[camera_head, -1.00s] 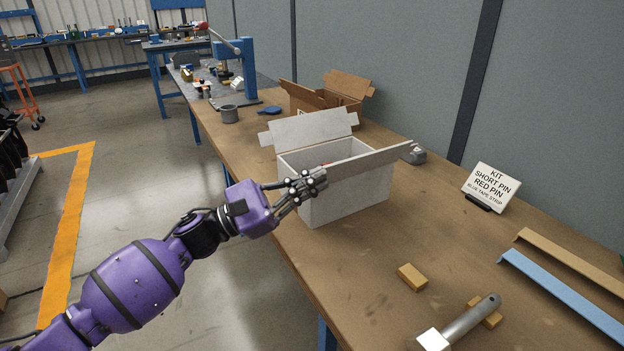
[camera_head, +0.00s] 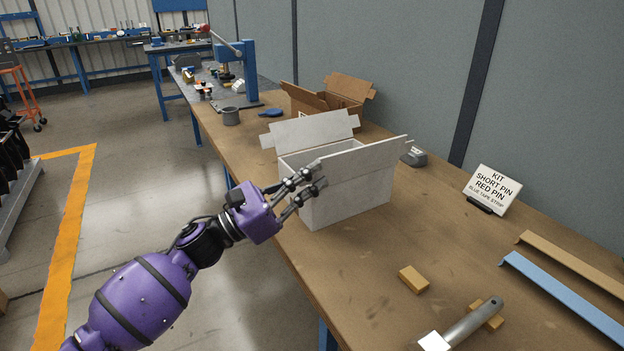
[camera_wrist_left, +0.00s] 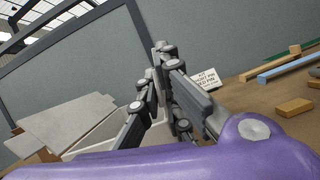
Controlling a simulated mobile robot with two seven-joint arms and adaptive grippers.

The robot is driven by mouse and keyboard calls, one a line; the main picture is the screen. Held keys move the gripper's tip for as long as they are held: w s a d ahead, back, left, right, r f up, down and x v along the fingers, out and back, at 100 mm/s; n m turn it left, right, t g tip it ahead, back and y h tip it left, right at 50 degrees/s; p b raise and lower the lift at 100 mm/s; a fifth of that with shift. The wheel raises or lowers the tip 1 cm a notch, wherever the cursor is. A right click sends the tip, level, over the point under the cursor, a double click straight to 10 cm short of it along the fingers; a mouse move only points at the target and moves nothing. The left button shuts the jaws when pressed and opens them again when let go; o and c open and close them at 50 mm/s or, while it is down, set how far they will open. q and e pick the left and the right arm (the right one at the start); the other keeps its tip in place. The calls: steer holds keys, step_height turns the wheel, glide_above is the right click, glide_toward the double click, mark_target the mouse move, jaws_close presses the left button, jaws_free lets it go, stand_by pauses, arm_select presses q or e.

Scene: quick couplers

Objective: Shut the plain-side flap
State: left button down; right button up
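A white open box (camera_head: 350,200) stands on the table. Its far flap (camera_head: 312,128) and its near flap (camera_head: 368,157) both stand up from the rim. I cannot tell which flap is the plain-side one. My left gripper (camera_head: 321,174) is at the box's left front, its fingers apart and empty, with the fingertips close to the near flap's left end; contact cannot be told. In the left wrist view the fingers (camera_wrist_left: 165,85) also show apart, with pale flaps (camera_wrist_left: 62,125) to their left. My right gripper is not in view.
A brown open carton (camera_head: 335,97) stands behind the box. A kit sign (camera_head: 492,188) stands to the right. A yellow block (camera_head: 413,279), a grey cylindrical tool (camera_head: 470,322) and a blue strip (camera_head: 560,295) lie on the table, with bare wood between them and the box.

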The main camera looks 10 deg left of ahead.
arm_select(q)
steer(key=shift+w+a+n+t+y+p, duration=0.3)
steer(key=shift+n+t, duration=0.2)
steer(key=shift+n, duration=0.75)
steer(key=shift+w+a+n+t+y+p, duration=0.15)
steer(key=shift+n+t+y, duration=0.3)
steer(key=shift+n, duration=0.8)
steer(key=shift+d, duration=0.1)
steer(key=c, duration=2)
jaws_free()
steer(key=v, duration=1.2)
steer(key=shift+f, duration=0.1)
